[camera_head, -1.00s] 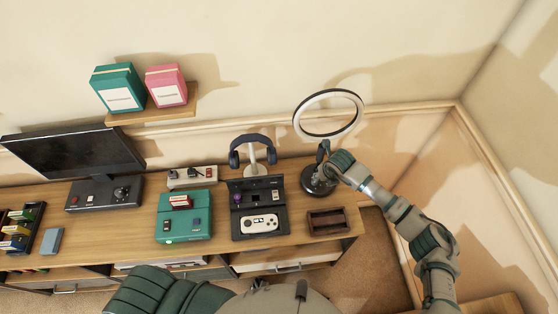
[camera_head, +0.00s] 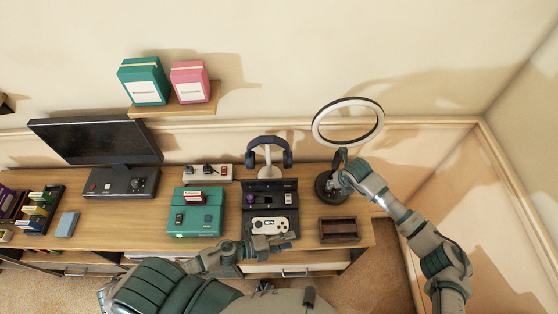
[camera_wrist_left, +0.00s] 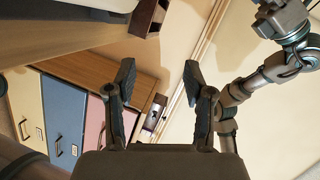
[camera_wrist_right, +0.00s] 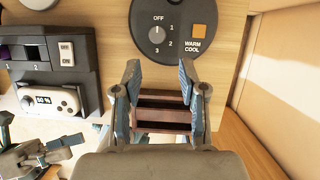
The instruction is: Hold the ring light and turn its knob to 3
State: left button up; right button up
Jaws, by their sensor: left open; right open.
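The ring light (camera_head: 376,138) stands at the desk's right end on a round dark base (camera_head: 322,190). In the right wrist view the base (camera_wrist_right: 190,14) carries a round knob (camera_wrist_right: 157,35) with OFF, 1, 2 and 3 around it, and an orange WARM/COOL button (camera_wrist_right: 198,31). I cannot clearly tell the knob's setting. My right gripper (camera_head: 341,170) is beside the stem and over the base; in its wrist view it (camera_wrist_right: 160,68) is open and empty, just short of the knob. My left gripper (camera_head: 281,243) is open and empty at the desk's front edge, left of the light; its fingers (camera_wrist_left: 160,70) show apart.
A brown tray (camera_head: 338,230) sits in front of the base. A black console case with a white controller (camera_head: 270,225), a headphone stand (camera_head: 268,156), a green console (camera_head: 195,219) and a monitor (camera_head: 95,141) stand to the left. A wall is close on the right.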

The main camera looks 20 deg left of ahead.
pick_arm(q)
jog(key=w+a+r+m+t, duration=0.2)
jog(key=w+a+r+m, duration=0.4)
jog(key=w, duration=0.3)
jog(key=m+t, duration=0.3)
jog(key=m, duration=0.5)
send_near(322, 140)
jog(key=shift+y, duration=0.4)
jog(key=x, duration=0.7)
jog(key=f+x, duration=0.1)
jog(key=x, duration=0.2)
jog(key=shift+w, duration=0.5)
pick_arm(e)
jog(key=shift+a, duration=0.2)
